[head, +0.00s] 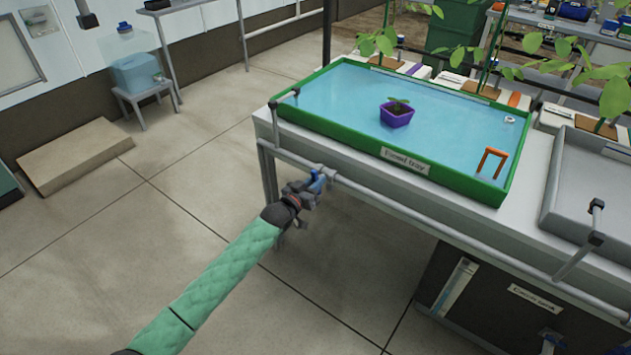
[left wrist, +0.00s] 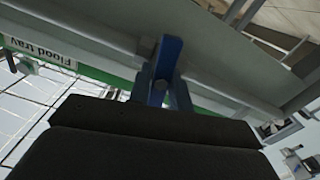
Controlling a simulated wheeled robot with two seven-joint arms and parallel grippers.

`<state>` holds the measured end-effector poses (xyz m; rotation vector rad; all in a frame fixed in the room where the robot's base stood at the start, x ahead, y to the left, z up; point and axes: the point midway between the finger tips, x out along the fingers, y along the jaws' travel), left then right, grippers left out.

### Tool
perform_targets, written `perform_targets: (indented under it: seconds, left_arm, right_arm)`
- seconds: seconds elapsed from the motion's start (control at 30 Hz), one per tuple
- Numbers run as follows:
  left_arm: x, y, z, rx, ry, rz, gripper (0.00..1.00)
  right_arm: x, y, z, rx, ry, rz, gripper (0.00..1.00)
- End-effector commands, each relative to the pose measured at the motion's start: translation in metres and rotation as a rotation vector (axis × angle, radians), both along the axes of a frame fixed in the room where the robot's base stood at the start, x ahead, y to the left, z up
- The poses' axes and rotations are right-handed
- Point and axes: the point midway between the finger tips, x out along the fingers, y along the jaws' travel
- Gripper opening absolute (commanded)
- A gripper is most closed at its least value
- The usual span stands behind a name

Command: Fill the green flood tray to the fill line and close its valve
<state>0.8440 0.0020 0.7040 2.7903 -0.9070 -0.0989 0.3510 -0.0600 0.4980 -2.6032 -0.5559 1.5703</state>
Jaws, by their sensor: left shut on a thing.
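The green flood tray (head: 330,128) sits on a white bench and holds blue water across its floor. A purple pot (head: 397,116) with a seedling stands in the water, and an orange frame-shaped piece (head: 492,160) stands near the right end. My left gripper (head: 314,186) is at the pipe below the tray's front edge, shut on the blue valve handle (head: 318,178). In the left wrist view the blue handle (left wrist: 168,58) is between the two fingers. The fill line cannot be made out. My right gripper is not in view.
A grey pipe (head: 400,208) runs along the bench front. A grey tray (head: 592,190) with a spout lies to the right, above a dark labelled tank (head: 480,290). A wooden platform (head: 75,158) lies on the floor at left. The floor around my left arm is clear.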

Motion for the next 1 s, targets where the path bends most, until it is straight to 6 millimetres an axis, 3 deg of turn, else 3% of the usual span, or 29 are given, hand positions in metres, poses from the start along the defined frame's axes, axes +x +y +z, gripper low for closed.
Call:
perform_targets:
  seconds: [0.27,0.97,1.0]
  left_arm:
    - [0.0,0.0,0.0,0.127,-0.092,0.0,0.0]
    - [-0.001,-0.001,-0.001,0.189,-0.136,0.0,0.0]
    - [-0.001,-0.001,-0.001,0.189,-0.136,0.0,0.28]
  right_arm:
    - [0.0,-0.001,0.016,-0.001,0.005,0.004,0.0]
    - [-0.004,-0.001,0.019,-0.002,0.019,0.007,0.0]
    - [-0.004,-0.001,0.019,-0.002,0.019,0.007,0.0]
